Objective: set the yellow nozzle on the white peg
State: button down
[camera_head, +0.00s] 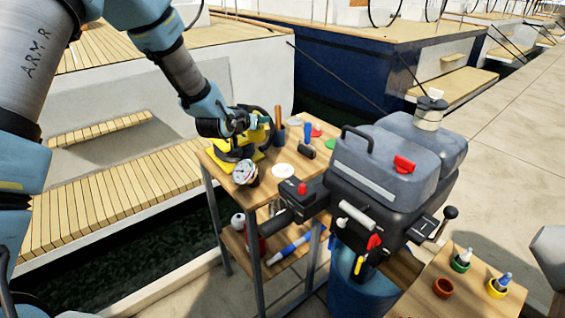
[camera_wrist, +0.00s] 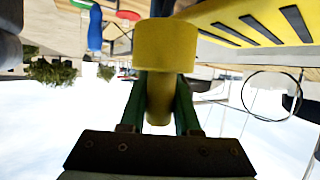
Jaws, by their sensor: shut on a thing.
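My gripper (camera_wrist: 160,85) is shut on the yellow nozzle (camera_wrist: 155,50), which has a wide round head and a narrower stem between the green fingers. In the head view my gripper (camera_head: 243,122) is above the left side of a wooden table, and a small yellow part of the nozzle (camera_head: 253,121) shows at its tip. A white round piece (camera_head: 285,173) lies on the table, in front and to the right of my gripper. I cannot make out clearly whether a white peg stands on it.
A yellow and black device (camera_head: 234,153) is just under my gripper, with a round gauge (camera_head: 245,172) in front. Small pots (camera_head: 443,288) stand at lower right.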

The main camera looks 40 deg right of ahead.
jog(key=s+d+m+g, duration=0.1)
jog(key=s+d, duration=0.4)
jog(key=s, duration=0.1)
jog(key=shift+m+g+h, duration=0.3)
jog(key=f+p, duration=0.1)
jog(key=f, duration=0.2)
jog(key=f+p, duration=0.2)
jog(key=f, duration=0.2)
jog(key=f+p, duration=0.1)
jog(key=f, duration=0.2)
jog(key=shift+s+d+f+p, duration=0.15)
jog(key=shift+s+d+p, duration=0.05)
jog(key=shift+s+p, duration=0.1)
jog(key=shift+f, duration=0.15)
jog(key=shift+f+b, duration=0.2)
jog(key=shift+b, duration=0.1)
jog(key=c, duration=0.6)
grip_release()
jog(key=shift+r, duration=0.1)
